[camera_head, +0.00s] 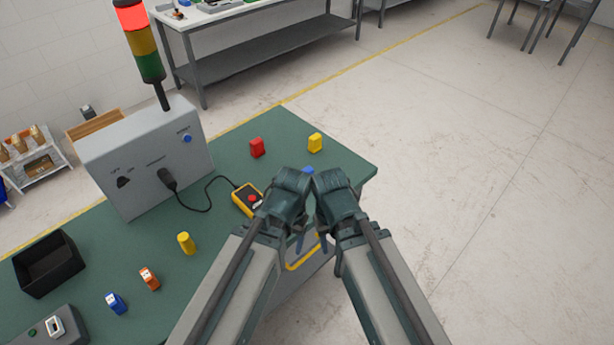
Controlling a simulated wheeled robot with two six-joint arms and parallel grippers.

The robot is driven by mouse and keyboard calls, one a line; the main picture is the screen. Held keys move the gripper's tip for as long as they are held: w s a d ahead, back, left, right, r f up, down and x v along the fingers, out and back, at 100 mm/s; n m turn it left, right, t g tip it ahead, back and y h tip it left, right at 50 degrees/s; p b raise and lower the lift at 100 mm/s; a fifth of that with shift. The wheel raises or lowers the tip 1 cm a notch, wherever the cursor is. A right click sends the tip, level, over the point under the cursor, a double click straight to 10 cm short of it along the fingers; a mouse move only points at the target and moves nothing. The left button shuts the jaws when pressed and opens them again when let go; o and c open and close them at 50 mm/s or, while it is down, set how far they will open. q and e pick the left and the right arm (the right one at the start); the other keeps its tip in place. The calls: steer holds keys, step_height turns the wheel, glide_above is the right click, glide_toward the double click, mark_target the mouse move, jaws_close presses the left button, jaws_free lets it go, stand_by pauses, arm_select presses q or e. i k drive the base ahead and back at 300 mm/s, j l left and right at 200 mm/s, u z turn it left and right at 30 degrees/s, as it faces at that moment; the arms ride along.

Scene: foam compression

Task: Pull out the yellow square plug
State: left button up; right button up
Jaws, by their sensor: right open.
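A yellow squarish block (315,143) stands on the green table near its far right edge. It looks most like the yellow square plug, and I see no socket around it. A yellow round-looking piece (186,243) stands further left. My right gripper (322,243) is open, nearer to me than the yellow block and apart from it. My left gripper (299,243) is close beside it; its fingers are mostly hidden by the arm links, so I cannot tell its opening. Neither gripper touches the yellow block.
A red block (257,147) stands left of the yellow block. A yellow handheld device (247,199) is cabled to a grey box (147,160) with a red-lit signal tower (139,40). Orange (149,279) and blue (116,303) blocks and a black bin (48,264) are at left.

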mark_target(315, 141)
steer(key=i+l+u, duration=0.1)
steer(key=u, duration=0.8)
steer(key=i+l+u, duration=0.1)
steer(key=l+u, duration=0.15)
steer(key=l, duration=0.3)
steer(key=i+l+u, duration=0.1)
steer(key=l+u, duration=0.2)
steer(key=l, duration=1.2)
steer(key=i, duration=0.05)
